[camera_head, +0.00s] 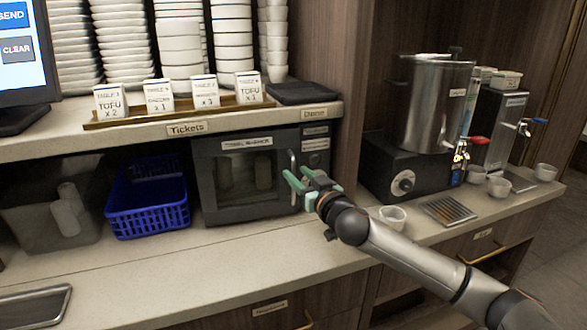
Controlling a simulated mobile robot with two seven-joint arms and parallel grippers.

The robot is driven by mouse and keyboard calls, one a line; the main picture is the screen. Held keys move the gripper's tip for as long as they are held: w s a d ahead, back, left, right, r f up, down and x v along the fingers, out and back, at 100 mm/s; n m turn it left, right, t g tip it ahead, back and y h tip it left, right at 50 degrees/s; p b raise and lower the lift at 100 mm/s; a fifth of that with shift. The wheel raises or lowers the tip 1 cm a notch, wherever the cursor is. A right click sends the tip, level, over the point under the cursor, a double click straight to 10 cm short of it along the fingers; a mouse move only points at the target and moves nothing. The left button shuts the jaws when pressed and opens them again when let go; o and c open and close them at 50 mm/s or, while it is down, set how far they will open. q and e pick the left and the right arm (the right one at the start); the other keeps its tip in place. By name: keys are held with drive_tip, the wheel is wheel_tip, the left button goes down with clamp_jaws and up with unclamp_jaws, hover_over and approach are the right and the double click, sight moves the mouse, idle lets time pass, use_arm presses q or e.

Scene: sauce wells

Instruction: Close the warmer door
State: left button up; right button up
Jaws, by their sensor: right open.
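The warmer (225,212) is a dark box under the counter shelf, with a glass-fronted door (207,178) and a label above the glass. Pale rolled shapes show dimly through the glass. A vertical metal handle (293,160) is on the door's right side. The door looks shut or nearly shut; I cannot tell whether a small gap remains. My right gripper (290,179) has green fingers, is open and reaches in from the right. Its fingertips are at the handle; I cannot tell whether they touch it. My left gripper is not in view.
A blue basket (147,215) and a grey bin (45,222) stand left of the warmer. A steel urn (425,105), a dispenser and small white cups (392,216) are at the right. The counter in front of the warmer is clear (190,270).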

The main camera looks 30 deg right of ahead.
sight(294, 171)
drive_tip(key=shift+w+d, duration=0.2)
drive_tip(key=shift+w, duration=1.35)
clamp_jaws()
idle(0.4)
